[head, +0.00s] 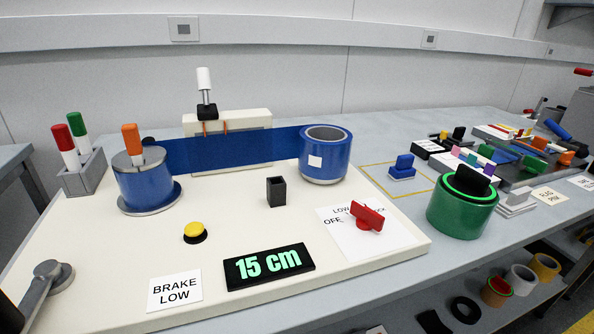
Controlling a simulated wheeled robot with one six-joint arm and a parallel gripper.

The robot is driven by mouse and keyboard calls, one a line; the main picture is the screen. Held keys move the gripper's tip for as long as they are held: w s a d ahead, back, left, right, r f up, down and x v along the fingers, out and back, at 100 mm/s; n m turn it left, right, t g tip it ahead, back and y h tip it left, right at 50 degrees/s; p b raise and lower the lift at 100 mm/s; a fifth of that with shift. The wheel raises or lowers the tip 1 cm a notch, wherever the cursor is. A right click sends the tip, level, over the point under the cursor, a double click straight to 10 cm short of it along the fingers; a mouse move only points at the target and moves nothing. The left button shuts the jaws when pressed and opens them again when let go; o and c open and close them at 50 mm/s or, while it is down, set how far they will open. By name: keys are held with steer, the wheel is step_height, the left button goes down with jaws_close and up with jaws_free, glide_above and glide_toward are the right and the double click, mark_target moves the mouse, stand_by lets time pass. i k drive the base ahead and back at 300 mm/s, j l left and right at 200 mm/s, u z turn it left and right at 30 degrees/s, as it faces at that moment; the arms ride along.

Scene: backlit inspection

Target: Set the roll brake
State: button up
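A red brake knob (367,216) stands on a white card (352,243) at the front right of the cream board. The card reads OFF on the left and LOW at the top; a further word is mostly hidden behind the knob. I cannot tell for sure which mark the knob points at. A white sign (175,290) at the front reads BRAKE LOW. A blue roll (325,155) stands at the right back, and a blue band (235,149) runs from it to a blue roll on a spindle (147,186) at the left. My gripper is not in view.
A black display (268,267) reads 15 cm. A yellow button (195,232), a black square holder (276,191) and a grey crank (47,284) are on the board (235,207). A green roll (461,206) stands right of the board. The space around the knob's front is clear.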

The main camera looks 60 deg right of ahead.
mark_target(368, 219)
steer(key=l+z, duration=0.15)
steer(key=z, duration=0.25)
steer(key=l+z, duration=0.2)
steer(key=z, duration=0.25)
